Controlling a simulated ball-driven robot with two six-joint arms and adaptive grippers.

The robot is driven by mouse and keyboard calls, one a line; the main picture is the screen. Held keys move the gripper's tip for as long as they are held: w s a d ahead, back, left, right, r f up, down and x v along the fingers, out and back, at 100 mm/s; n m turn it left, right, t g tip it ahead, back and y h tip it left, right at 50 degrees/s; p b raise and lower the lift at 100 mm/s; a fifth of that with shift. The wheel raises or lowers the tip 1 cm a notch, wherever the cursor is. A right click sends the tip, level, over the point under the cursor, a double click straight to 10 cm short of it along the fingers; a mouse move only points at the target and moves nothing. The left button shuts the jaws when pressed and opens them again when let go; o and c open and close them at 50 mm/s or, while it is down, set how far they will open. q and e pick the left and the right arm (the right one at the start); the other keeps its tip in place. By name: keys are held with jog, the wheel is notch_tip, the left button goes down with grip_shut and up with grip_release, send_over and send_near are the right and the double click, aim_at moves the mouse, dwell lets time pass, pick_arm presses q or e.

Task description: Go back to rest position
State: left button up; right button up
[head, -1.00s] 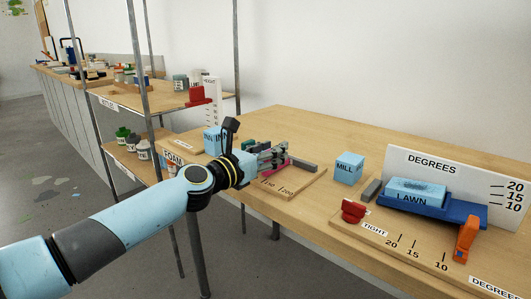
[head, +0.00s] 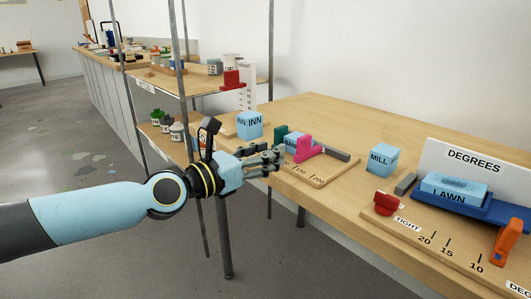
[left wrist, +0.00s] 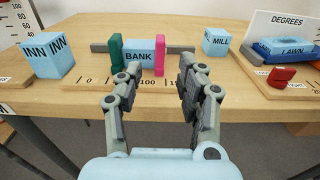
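My left gripper (head: 264,160) is at the front edge of the wooden bench, its arm coming in from the left. Its fingers are apart with nothing between them, as the left wrist view (left wrist: 160,85) shows. Beyond the fingertips, a blue BANK block (left wrist: 139,57) stands between a green jaw (left wrist: 116,54) and a pink jaw (left wrist: 160,55) on a board with a scale. The pink jaw (head: 305,149) shows clearly in the head view, while the BANK block (head: 290,142) is partly hidden. My right gripper is not in view.
An INN block (head: 250,125) and a MILL block (head: 381,162) stand on the bench (head: 330,110). A LAWN block (head: 453,189) lies on a blue tilting plate before the DEGREES board (head: 475,160). A shelf rack with metal posts (head: 182,80) stands behind my left arm.

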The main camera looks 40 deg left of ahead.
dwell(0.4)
pick_arm(q)
jog(key=s+f+m+g+y, duration=0.1)
jog(key=s+f+m+g, duration=0.3)
jog(key=f, duration=0.7)
jog(key=s+f+m+g+y, duration=0.1)
jog(key=s+f+m, duration=0.3)
jog(key=f, duration=0.8)
jog(key=s+f+m+g, duration=0.25)
jog(key=s+f, duration=0.35)
jog(key=f, duration=0.5)
jog(key=s+d+f+m+g, duration=0.2)
jog(key=s+f+m+g, duration=0.1)
jog(key=s+f+m, duration=0.3)
jog(key=s+d+f+m+g, duration=0.2)
jog(key=s+f+m, duration=0.4)
jog(key=s+m, duration=0.4)
jog(key=s+d+f+m+g, duration=0.2)
jog(key=s+f+m+g, duration=0.3)
jog(key=s+m, duration=0.4)
jog(key=shift+s+d+f, duration=0.4)
jog(key=shift+s+f, duration=0.1)
jog(key=shift+s, duration=2.9)
